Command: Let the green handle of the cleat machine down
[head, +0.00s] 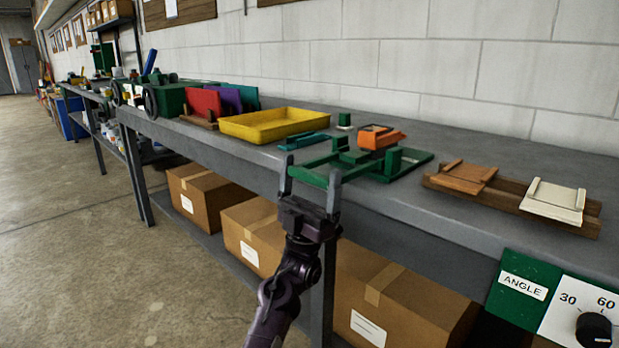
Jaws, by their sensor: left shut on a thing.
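The cleat machine (405,166) is a low green frame with blocks on the grey bench, right of the yellow tray. Its green handle (308,177) sticks out at the front left, near the bench's front edge, and looks low and nearly level. My left gripper (310,184) comes up from below in front of the bench. Its two fingers are at either end of the handle's front bar, and it is shut on the handle. An orange piece (381,137) sits at the back of the machine. My right gripper is not in view.
A yellow tray (273,125) and a teal tool (303,141) lie left of the machine. Wooden pieces (468,177) lie to the right. Cardboard boxes (385,290) fill the shelf below. A green ANGLE panel (516,290) with a dial is at lower right.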

